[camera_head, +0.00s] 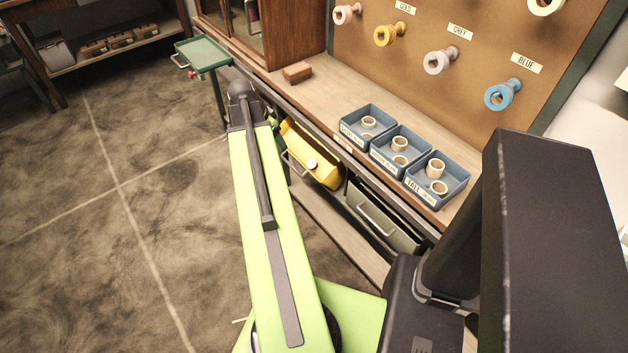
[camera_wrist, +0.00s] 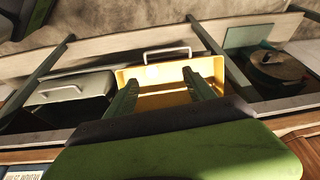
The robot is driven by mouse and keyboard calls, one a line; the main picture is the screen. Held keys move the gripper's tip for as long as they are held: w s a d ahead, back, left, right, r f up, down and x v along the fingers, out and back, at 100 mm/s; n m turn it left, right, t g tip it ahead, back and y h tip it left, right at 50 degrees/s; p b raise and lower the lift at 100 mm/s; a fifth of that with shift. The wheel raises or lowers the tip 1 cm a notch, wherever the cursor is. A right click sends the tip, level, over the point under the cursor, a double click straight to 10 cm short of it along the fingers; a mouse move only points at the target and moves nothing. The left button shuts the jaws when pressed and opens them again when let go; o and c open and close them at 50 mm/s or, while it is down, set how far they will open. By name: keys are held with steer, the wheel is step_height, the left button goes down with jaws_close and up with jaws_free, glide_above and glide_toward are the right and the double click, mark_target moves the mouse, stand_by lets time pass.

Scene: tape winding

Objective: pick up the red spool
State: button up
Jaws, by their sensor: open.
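I cannot make out a clear red spool in either view. A pale pink spool (camera_head: 347,14) sits on the pegboard at the top, left of a gold spool (camera_head: 389,34), a pale grey spool (camera_head: 440,60) and a blue spool (camera_head: 502,94). A small red object (camera_head: 192,75) shows at the underside of the green tray; it is too small to identify. My gripper (camera_wrist: 160,76) is open and empty in the wrist view, its two fingers apart in front of a yellow bin (camera_wrist: 158,98).
Blue trays (camera_head: 368,123) with tan rings stand on the wooden bench. A brown block (camera_head: 297,72) lies further left. The green tray (camera_head: 203,52) stands at the bench's far end. A yellow bin (camera_head: 312,155) and a grey bin (camera_head: 383,215) hang below. Floor to the left is clear.

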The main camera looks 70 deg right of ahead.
steer(key=s+d+f+m, duration=0.2)
steer(key=s+d, duration=0.2)
steer(key=s, duration=0.2)
steer(key=b, duration=1.2)
glide_above(312, 163)
steer(key=w+a, duration=0.2)
steer(key=a, duration=0.1)
steer(key=f, duration=1.1)
steer(key=shift+s+d, duration=0.25)
steer(key=shift+s+d+f, duration=0.1)
steer(key=shift+d+f, duration=0.05)
steer(key=shift+f, duration=0.05)
steer(key=b+x, duration=0.5)
steer(key=shift+s+f, duration=0.1)
jaws_close()
